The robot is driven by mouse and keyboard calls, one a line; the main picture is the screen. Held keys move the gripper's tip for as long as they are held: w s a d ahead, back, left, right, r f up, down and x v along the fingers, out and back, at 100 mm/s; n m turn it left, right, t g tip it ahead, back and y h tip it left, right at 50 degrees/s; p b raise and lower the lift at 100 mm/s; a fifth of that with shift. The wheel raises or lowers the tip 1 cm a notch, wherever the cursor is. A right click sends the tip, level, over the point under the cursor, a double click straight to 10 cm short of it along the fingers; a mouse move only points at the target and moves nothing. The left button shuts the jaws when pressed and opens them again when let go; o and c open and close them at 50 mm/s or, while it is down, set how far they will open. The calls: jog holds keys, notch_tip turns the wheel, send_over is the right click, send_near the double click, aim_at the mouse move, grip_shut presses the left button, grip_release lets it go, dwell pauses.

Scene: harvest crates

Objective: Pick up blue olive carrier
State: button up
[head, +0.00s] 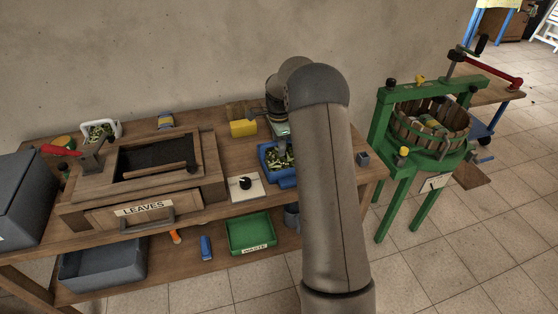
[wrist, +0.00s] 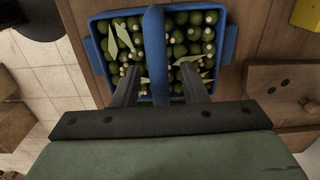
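The blue olive carrier (wrist: 91,49) is a blue crate full of green olives and some leaves, with a blue handle bar (wrist: 154,40) across its middle. In the head view the carrier (head: 264,163) sits on the wooden bench, its right part hidden behind my arm. My gripper (wrist: 158,68) is over the carrier in the wrist view. Its two dark fingers are apart, one on each side of the handle bar, with a gap visible on both sides. The fingers are hidden in the head view.
A white plate with a black knob (head: 245,186) lies left of the carrier, and a yellow box (head: 243,128) stands behind it. The leaves box (head: 90,215) fills the bench's left. A green press (head: 381,130) stands right. A green waste crate (head: 251,233) is on the lower shelf.

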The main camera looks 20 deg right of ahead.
grip_shut()
dwell(1.4)
